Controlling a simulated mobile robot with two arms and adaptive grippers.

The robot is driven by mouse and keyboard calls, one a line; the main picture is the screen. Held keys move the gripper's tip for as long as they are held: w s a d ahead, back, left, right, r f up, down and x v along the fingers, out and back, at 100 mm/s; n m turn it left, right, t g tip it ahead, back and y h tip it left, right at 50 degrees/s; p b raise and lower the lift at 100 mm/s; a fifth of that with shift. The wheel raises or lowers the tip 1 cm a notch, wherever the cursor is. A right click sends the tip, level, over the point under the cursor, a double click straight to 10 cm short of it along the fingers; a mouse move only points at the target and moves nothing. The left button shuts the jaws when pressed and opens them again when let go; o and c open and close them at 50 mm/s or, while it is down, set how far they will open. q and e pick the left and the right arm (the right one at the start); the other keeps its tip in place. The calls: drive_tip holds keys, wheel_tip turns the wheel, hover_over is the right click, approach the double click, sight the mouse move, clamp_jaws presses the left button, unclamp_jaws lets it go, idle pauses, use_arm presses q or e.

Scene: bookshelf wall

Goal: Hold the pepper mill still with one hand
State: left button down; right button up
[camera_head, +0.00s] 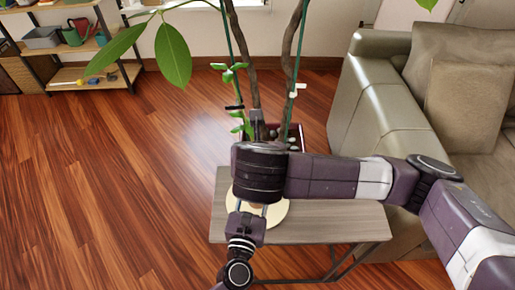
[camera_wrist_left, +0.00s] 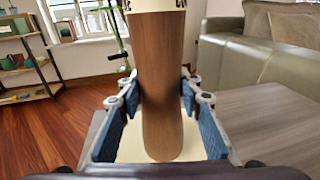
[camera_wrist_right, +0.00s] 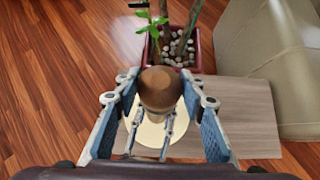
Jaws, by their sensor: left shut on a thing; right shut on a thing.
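The pepper mill stands upright above a round cream plate (camera_head: 278,212) on the small wooden table (camera_head: 330,226). In the left wrist view the mill's brown wooden body (camera_wrist_left: 161,110) is between the fingers of my left gripper (camera_wrist_left: 160,88), which is shut on it. A pale band with dark marks shows at the top. In the right wrist view the mill's round brown top (camera_wrist_right: 160,82) is between the fingers of my right gripper (camera_wrist_right: 159,90), shut on it from above. My left gripper's fingers show below it. In the head view my right gripper mostly hides the mill.
A potted plant in a dark red pot (camera_wrist_right: 196,62) stands right behind the table, its stems rising close to my right gripper. A green-grey sofa (camera_head: 385,90) is at the right. A shelf (camera_head: 70,75) stands far left. The wooden floor (camera_head: 110,180) at left is clear.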

drive_tip(key=shift+s+f+m+h, duration=0.15)
drive_tip(key=shift+f+m+h, duration=0.1)
drive_tip(key=shift+m+h, duration=0.45)
drive_tip(key=o, duration=1)
drive_tip(key=shift+o, duration=0.9)
drive_tip(key=shift+r+m, duration=0.1)
drive_tip(key=shift+m, duration=0.2)
drive_tip(key=shift+r, duration=0.1)
